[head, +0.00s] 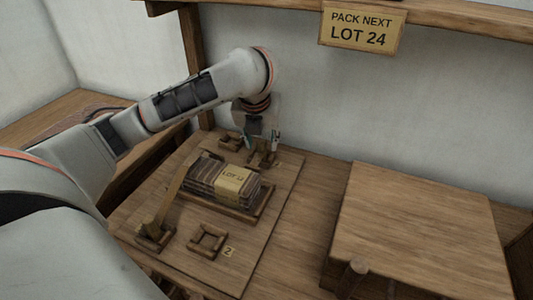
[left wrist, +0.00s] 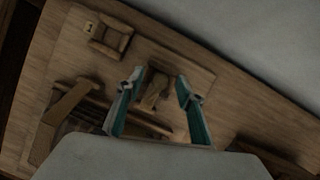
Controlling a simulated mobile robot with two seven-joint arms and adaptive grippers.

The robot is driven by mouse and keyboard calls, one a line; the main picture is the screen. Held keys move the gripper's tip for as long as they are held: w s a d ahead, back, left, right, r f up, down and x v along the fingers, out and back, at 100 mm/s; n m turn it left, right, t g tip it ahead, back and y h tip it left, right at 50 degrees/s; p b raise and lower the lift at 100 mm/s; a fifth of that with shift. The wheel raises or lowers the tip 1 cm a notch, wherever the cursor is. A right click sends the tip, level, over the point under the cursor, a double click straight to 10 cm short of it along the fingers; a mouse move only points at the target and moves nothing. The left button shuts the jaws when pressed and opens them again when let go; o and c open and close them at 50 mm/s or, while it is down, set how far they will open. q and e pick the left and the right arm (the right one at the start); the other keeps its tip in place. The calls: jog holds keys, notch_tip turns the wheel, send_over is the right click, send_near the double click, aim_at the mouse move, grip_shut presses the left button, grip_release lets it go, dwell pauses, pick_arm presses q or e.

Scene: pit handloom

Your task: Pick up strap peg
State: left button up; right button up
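The strap peg, a small brown wooden piece, lies on the board in the left wrist view (left wrist: 155,92), between my fingers. In the head view my left gripper (head: 262,142) points down over the back of the board, and the peg is partly hidden and too small to make out there. My left gripper shows its two teal fingers apart in the left wrist view (left wrist: 158,105), one on each side of the peg. I see no finger touching it; the exact height above it cannot be told. My right gripper is out of view.
A striped cloth bundle (head: 215,178) labelled LOT 24 sits in a wooden tray beside a strap (head: 172,192). A square holder (head: 208,240) is marked 2; another (left wrist: 112,40) is marked 1. A wooden box (head: 415,215) stands right. A shelf (head: 450,15) hangs above.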

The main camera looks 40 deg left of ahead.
pick_arm(q)
jog(key=shift+b+x, duration=0.3)
jog(key=shift+x, duration=0.6)
jog(key=shift+r, duration=0.25)
jog(key=c, duration=1)
